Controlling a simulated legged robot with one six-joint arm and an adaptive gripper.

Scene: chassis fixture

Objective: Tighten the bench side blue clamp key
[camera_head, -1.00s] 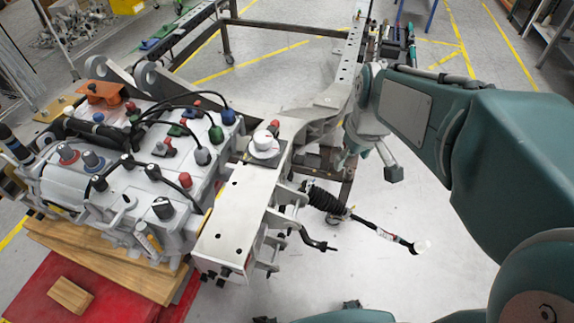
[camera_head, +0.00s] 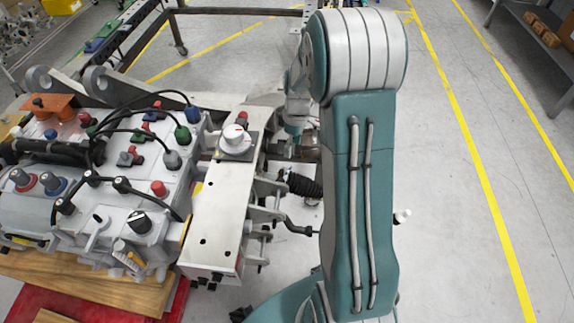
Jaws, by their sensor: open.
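Several blue parts show on the grey chassis fixture (camera_head: 130,210). A blue cable plug (camera_head: 193,113) sits at its upper right corner. A blue-topped knob (camera_head: 53,183) stands at the left beside a red-topped one. A small blue piece (camera_head: 149,128) sits near a red one at the upper middle. I cannot tell which is the bench side clamp key. My gripper (camera_head: 287,148) hangs open, right of the white round dial on the plate, apart from the blue parts. My arm partly hides it, and its fingertips are small and unclear.
Black cables (camera_head: 135,108) arch over the fixture top. The white round dial (camera_head: 236,138) stands on the metal plate (camera_head: 215,225) between the fixture and my gripper. A black ribbed boot (camera_head: 304,186) lies close below the gripper. The floor (camera_head: 450,240) at right is clear.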

